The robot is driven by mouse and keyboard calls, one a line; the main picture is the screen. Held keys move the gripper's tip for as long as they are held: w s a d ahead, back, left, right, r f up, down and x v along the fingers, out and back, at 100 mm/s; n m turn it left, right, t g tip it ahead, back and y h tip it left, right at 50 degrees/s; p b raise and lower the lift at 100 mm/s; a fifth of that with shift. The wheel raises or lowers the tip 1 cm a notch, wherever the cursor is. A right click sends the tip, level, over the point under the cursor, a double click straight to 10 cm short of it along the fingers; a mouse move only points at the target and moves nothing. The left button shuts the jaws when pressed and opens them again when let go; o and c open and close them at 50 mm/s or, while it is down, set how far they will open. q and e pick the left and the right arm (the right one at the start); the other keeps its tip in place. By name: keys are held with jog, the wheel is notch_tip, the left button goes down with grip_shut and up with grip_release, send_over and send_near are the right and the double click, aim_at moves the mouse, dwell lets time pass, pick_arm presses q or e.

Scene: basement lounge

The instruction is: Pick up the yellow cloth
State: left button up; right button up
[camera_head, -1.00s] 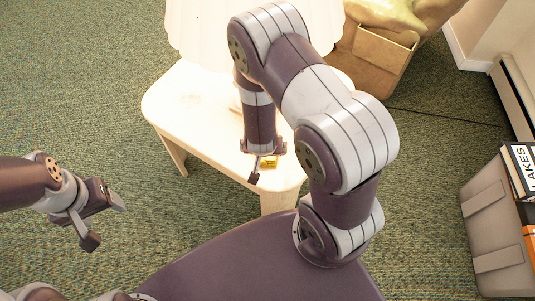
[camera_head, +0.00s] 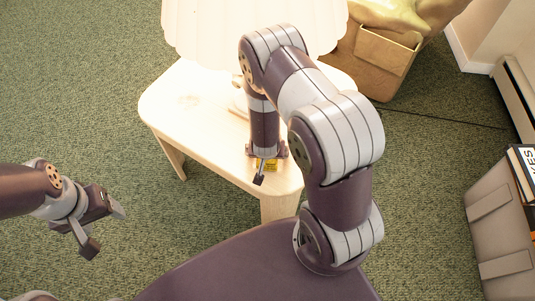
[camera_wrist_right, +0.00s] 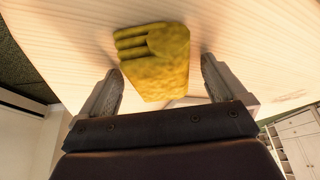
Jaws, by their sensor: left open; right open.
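The yellow cloth (camera_wrist_right: 160,62) lies on the pale wooden table. In the right wrist view it is a small, bumpy folded piece between the two open fingers of my right gripper (camera_wrist_right: 162,66), with wood showing on both sides. In the head view only a small part of the cloth (camera_head: 268,166) shows near the table's front corner, partly hidden behind my right gripper (camera_head: 267,168). My right gripper points down at it and is open. My left gripper (camera_head: 104,228) is open and empty over the green carpet at the left, away from the table.
The table (camera_head: 185,115) carries a lamp with a pale pleated shade (camera_head: 250,30) behind my right arm. A tan bag-like seat (camera_head: 372,62) stands behind on the right. A grey bin with books (camera_head: 497,225) is at the far right. Carpet (camera_head: 75,90) is clear at the left.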

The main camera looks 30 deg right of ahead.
jog(key=c, duration=1.1)
jog(key=shift+r, duration=0.1)
notch_tip(320, 180, up, 5)
jog(key=shift+f+p, duration=0.1)
jog(key=shift+p, duration=1.05)
jog(key=s+d+r, duration=0.1)
jog(key=s+r, duration=0.1)
jog(key=s, duration=0.1)
jog(key=s+d+r+p, duration=0.1)
jog(key=s+d+r, duration=0.1)
jog(key=s, duration=0.2)
jog(key=s+d+r, duration=0.2)
jog(key=s, duration=0.1)
jog(key=shift+s+d+r+p, duration=0.1)
jog(key=shift+s+d+p, duration=0.1)
jog(key=shift+p, duration=0.15)
